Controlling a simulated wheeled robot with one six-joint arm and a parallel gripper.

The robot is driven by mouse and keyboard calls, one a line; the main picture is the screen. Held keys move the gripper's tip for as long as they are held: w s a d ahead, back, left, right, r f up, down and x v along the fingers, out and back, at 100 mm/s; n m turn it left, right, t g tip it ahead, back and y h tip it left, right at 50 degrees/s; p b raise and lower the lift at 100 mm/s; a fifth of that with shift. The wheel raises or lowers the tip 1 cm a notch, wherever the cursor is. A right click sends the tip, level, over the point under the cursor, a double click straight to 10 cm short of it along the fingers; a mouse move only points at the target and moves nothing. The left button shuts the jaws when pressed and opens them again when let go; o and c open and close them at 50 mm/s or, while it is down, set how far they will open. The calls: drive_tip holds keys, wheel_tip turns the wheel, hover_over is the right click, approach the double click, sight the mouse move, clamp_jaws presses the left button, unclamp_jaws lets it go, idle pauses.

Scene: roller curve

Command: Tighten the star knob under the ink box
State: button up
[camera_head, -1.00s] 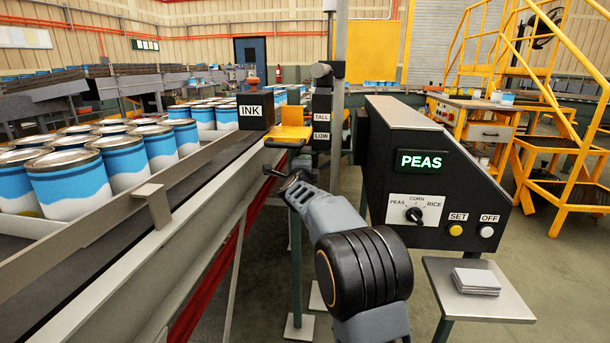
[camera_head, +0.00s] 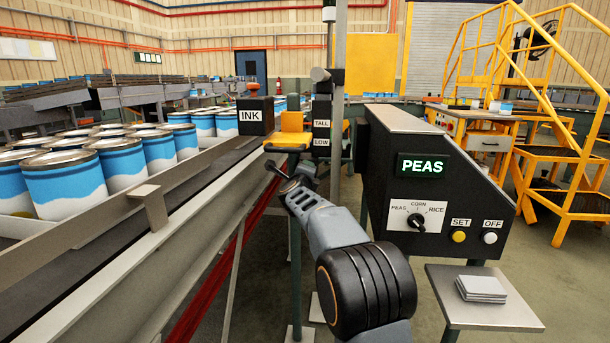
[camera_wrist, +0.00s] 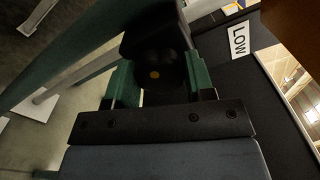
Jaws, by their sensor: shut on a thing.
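The black star knob (camera_wrist: 170,66), with a small yellow spot at its centre, sits between the two green fingers of my gripper (camera_wrist: 158,80) in the wrist view. My gripper is shut on it, and the fingers cover its sides. The knob's lobes are dark and hard to make out. In the head view, the black ink box (camera_head: 256,116), labelled INK, stands over the conveyor's near rail. My wrist (camera_head: 299,193) reaches up to the area below and right of it. The knob itself cannot be made out there.
A post carries a black block with TALL and LOW labels (camera_head: 321,129); a yellow part (camera_head: 291,131) is beside it. Blue-and-white cans (camera_head: 66,181) fill the conveyor at left. A black control cabinet (camera_head: 422,165) reading PEAS stands close on the right.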

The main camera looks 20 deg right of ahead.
drive_tip(key=shift+f, duration=0.25)
drive_tip(key=o, duration=0.9)
drive_tip(key=shift+r, duration=0.2)
drive_tip(key=v, duration=1.4)
drive_tip(key=shift+p, duration=0.4)
drive_tip(key=shift+w, duration=0.1)
drive_tip(key=s+a+r+n+g+y+p, duration=0.2)
drive_tip(key=s+a+r+n+y+p, duration=0.55)
drive_tip(key=n+p, duration=0.75)
drive_tip(key=s+r+n+g+p, duration=0.1)
drive_tip(key=s+n+g+p, duration=0.2)
drive_tip(key=s+n+p, duration=0.1)
drive_tip(key=s+r+n+g+y+p, duration=0.1)
drive_tip(key=s+r+n+g+p, duration=0.1)
drive_tip(key=s+p, duration=0.5)
drive_tip(key=s+r+n+g+p, duration=0.2)
drive_tip(key=s+n+g+p, duration=0.3)
drive_tip(key=s, duration=0.4)
drive_tip(key=shift+s+d+r+n+p, duration=0.1)
drive_tip(key=shift+s+r+n+p, duration=0.15)
drive_tip(key=shift+n+p, duration=0.55)
